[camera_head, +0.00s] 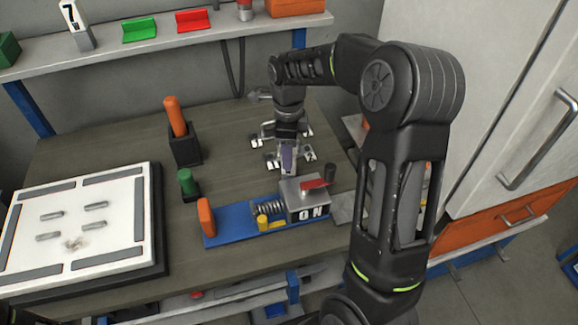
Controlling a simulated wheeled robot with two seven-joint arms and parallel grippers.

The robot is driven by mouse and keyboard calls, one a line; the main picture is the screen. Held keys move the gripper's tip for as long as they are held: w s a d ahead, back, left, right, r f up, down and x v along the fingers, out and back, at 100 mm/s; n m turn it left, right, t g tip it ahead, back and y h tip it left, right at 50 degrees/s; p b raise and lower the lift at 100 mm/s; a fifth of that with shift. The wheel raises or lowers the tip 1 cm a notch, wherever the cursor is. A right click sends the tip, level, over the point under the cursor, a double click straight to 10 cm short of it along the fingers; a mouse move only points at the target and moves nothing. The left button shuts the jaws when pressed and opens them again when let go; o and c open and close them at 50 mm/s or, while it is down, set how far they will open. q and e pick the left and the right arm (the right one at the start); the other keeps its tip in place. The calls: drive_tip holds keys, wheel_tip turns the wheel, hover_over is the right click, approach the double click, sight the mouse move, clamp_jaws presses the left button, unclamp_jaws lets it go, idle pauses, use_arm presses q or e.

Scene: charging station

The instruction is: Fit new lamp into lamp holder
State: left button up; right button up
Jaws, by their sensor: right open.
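My right gripper (289,158) points down over the middle of the workbench, just behind a device on a blue base. Its jaws are open. A narrow purple-grey piece shows between the jaws; I cannot tell whether it is part of the gripper or a separate object. The device has a blue base (232,228), a coil spring (268,209), an orange upright at its left end and a grey block (302,200) marked "ON" with a red lever (312,184). I cannot clearly identify the lamp or the lamp holder. My left gripper is not in view.
A white panel (75,220) with several metal pieces lies on the left. An orange handle (174,113) stands in a black block (185,150), with a green-topped piece (187,182) nearer. A shelf (150,42) runs behind. A white cabinet (480,100) bounds the right.

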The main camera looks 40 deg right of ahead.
sight(285, 174)
drive_tip(key=shift+d+f+p, duration=0.1)
drive_tip(key=shift+f+p, duration=0.7)
drive_tip(key=shift+f, duration=1.8)
drive_tip(key=shift+c, duration=0.2)
clamp_jaws()
